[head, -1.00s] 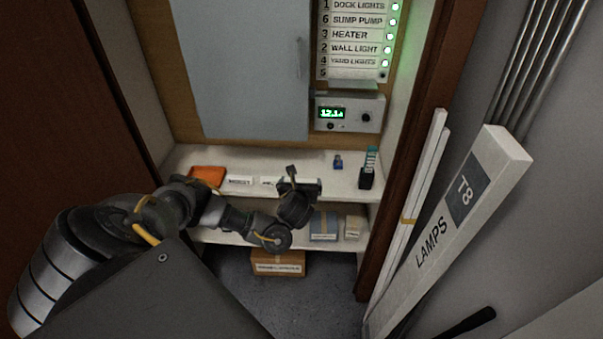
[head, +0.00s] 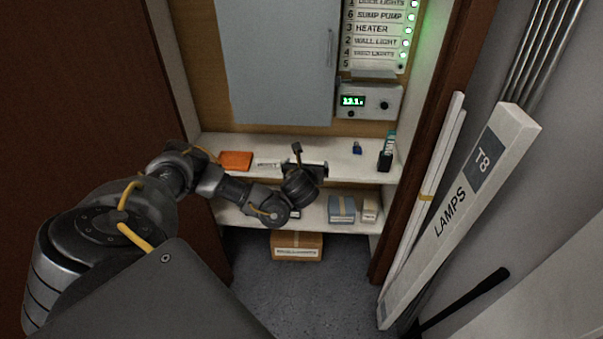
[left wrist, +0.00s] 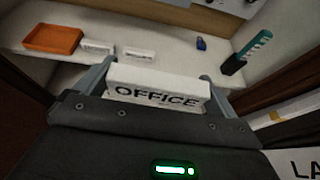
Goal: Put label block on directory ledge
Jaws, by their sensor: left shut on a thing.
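My left gripper (head: 305,166) is shut on a white label block marked OFFICE, which shows clearly in the left wrist view (left wrist: 158,92) between the two fingers (left wrist: 158,80). In the head view the gripper is in front of the shelf and mostly hides the block. The directory (head: 375,42) on the back wall has lettered rows with green lights. Its bottom row, 5, shows no label, and a grey ledge (head: 374,74) juts out below it. My right gripper is not in view.
On the upper shelf are an orange tray (head: 236,160), white label blocks (left wrist: 97,47), a small blue item (head: 357,147) and a dark holder with a teal item (head: 386,158). A display box (head: 368,101) sits below the directory. A grey door (head: 277,62) is to its left. A lamp carton (head: 462,205) leans at right.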

